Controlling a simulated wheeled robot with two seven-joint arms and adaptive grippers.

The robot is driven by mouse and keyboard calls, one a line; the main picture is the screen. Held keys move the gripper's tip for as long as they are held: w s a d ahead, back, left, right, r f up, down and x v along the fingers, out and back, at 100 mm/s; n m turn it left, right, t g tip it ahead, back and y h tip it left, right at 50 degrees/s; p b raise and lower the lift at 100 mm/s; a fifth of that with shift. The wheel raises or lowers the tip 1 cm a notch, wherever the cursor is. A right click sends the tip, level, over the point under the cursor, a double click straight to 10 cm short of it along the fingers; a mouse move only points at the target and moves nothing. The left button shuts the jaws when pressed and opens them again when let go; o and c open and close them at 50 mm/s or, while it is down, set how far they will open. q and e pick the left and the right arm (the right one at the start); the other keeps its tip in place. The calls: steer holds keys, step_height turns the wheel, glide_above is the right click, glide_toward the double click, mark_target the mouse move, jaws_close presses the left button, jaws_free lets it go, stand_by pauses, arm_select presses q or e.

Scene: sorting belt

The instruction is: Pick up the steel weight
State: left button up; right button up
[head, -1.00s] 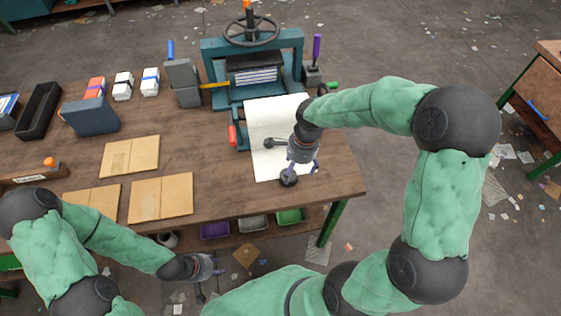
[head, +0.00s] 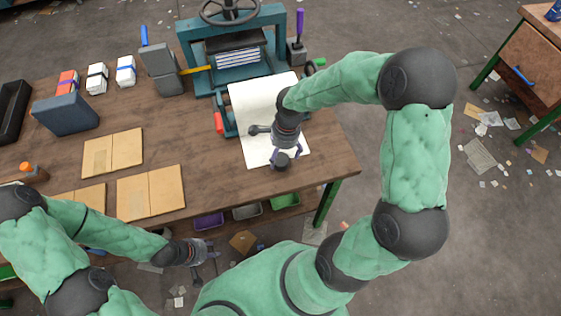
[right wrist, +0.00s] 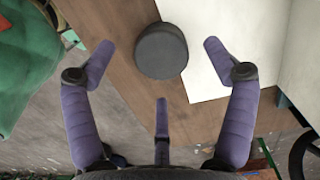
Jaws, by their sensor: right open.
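The steel weight is a dark round disc (head: 282,162) on the wooden table near its front edge, by the lower edge of the white paper.
The white paper (head: 250,100) leads back to a teal press (head: 195,45). Tan boards (head: 150,192) lie at the left. Coloured bins (head: 285,201) stand below the tabletop.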

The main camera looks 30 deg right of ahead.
mark_target(280, 159)
step_height(280, 159, down, 4)
steer(key=shift+a+r+b, duration=0.1)
steer(key=shift+a+b, duration=0.05)
steer(key=shift+b, duration=0.4)
steer(key=c, duration=1.6)
steer(key=shift+r, duration=0.1)
jaws_close()
steer(key=shift+r, duration=0.1)
